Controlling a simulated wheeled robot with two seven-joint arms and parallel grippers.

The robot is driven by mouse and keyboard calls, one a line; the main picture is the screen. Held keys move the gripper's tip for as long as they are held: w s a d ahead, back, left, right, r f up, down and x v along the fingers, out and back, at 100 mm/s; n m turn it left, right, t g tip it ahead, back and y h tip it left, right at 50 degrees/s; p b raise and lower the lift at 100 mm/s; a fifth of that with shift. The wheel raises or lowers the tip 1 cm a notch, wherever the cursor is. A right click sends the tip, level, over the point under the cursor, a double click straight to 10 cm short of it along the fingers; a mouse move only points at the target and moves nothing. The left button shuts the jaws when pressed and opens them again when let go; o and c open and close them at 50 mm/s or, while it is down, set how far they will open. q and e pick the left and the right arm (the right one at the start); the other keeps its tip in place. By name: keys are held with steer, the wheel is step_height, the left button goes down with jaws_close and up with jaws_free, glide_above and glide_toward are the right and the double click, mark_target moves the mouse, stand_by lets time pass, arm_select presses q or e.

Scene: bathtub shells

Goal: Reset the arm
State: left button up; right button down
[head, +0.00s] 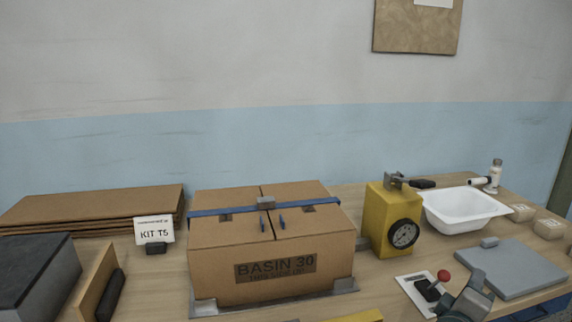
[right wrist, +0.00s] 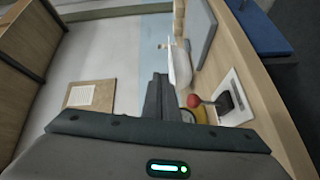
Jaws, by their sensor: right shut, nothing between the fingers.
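My right gripper (head: 478,282) shows at the bottom right of the head view, over the front of the table, just right of the red-knobbed lever. In the right wrist view its dark fingers (right wrist: 158,98) are together with nothing between them. The gripper is apart from the cardboard box. My left gripper is in neither view.
A strapped cardboard box (head: 225,265) marked BASIN 30 stands mid-table. Right of it are a yellow device (head: 377,215) with a dial, a white basin (head: 462,212), a grey panel (head: 515,268) and the red-knobbed lever (head: 443,276). Cardboard sheets (head: 90,203) lie left.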

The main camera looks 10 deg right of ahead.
steer(key=s+a+f+g+y, duration=0.1)
steer(key=s+a+f+y, duration=0.2)
steer(key=f, duration=0.4)
steer(key=s+a+f+m+y, duration=0.1)
steer(key=a+f+y, duration=0.1)
steer(key=a+f, duration=0.35)
steer(key=s+a+f+g+y, duration=0.1)
steer(key=s+a+f+y, duration=0.15)
steer(key=f, duration=0.65)
steer(key=s+a+f+m+g+y, duration=0.1)
steer(key=s+a+f+g+y, duration=0.2)
steer(key=s+a+f, duration=0.55)
steer(key=s+a+f+m+g+y, duration=0.1)
steer(key=s+a+f+g+y, duration=0.3)
steer(key=s, duration=0.7)
steer(key=w+a+f+t, duration=0.1)
steer(key=a+f, duration=0.1)
steer(key=f, duration=1.5)
steer(key=w+a+f+t, duration=0.1)
steer(key=f+t, duration=0.1)
steer(key=f, duration=1.5)
steer(key=shift+a+f, duration=0.3)
steer(key=shift+a, duration=0.05)
